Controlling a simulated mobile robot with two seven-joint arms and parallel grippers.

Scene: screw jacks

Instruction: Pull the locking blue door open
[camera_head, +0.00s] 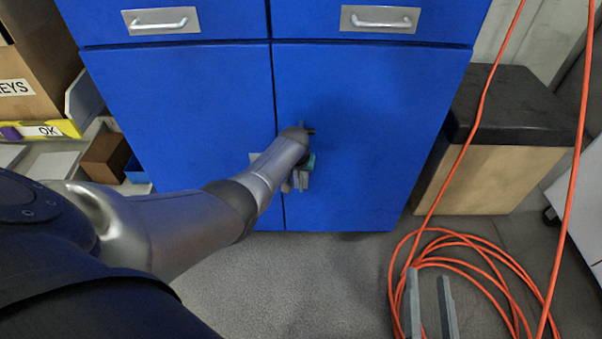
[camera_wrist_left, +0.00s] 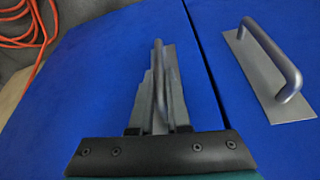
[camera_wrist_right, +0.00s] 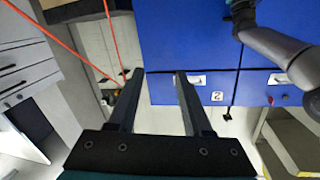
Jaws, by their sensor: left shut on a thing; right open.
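The blue cabinet has two lower doors, and the right door (camera_head: 360,120) and left door (camera_head: 180,110) look closed, with a thin dark seam between them. My left gripper (camera_head: 302,180) is at the right door near the seam, and my forearm hides part of the handles. In the left wrist view its fingers are shut on the right door's metal bar handle (camera_wrist_left: 160,72). The left door's handle (camera_wrist_left: 272,58) stands free at the right of that view. My right gripper (camera_head: 428,275) is open and empty above the floor; its spread fingers show in the right wrist view (camera_wrist_right: 157,75).
Two drawers with metal handles (camera_head: 160,20) (camera_head: 378,18) sit above the doors. An orange hose (camera_head: 470,240) lies coiled on the floor at the right. A black-topped wooden box (camera_head: 490,180) stands right of the cabinet. The grey floor (camera_head: 300,280) before the doors is clear.

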